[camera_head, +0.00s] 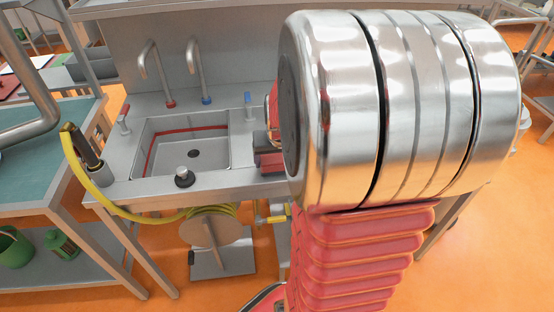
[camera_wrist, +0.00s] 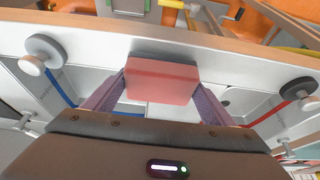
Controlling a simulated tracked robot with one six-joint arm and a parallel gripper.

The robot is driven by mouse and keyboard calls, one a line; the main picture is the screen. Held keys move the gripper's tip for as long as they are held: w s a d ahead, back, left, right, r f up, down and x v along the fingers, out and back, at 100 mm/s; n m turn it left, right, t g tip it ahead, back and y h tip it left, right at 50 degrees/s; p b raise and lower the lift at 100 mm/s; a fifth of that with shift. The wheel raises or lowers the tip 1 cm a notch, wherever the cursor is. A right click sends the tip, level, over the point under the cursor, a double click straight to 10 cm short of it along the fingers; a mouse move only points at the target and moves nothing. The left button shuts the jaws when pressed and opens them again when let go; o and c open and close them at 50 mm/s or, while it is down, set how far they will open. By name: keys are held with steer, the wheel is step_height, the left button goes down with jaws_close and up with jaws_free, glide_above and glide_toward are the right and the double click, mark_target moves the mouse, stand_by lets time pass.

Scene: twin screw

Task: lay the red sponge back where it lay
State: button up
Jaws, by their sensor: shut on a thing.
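In the wrist view the red sponge (camera_wrist: 162,78) is a flat, rounded block. My gripper (camera_wrist: 160,88) is shut on it, with one purple finger on each side.
The head view shows a sink basin (camera_head: 190,145) with a red stripe, two taps (camera_head: 196,72) behind it and a dark-topped knob (camera_head: 184,177) at its front edge. A yellow hose (camera_head: 100,190) hangs at the left. A teal-topped table (camera_head: 40,135) stands left.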

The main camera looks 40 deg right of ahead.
steer(key=shift+f, duration=0.35)
steer(key=o, duration=0.9)
steer(key=shift+f, duration=0.1)
steer(key=shift+v, duration=6.15)
steer(key=shift+a, duration=0.1)
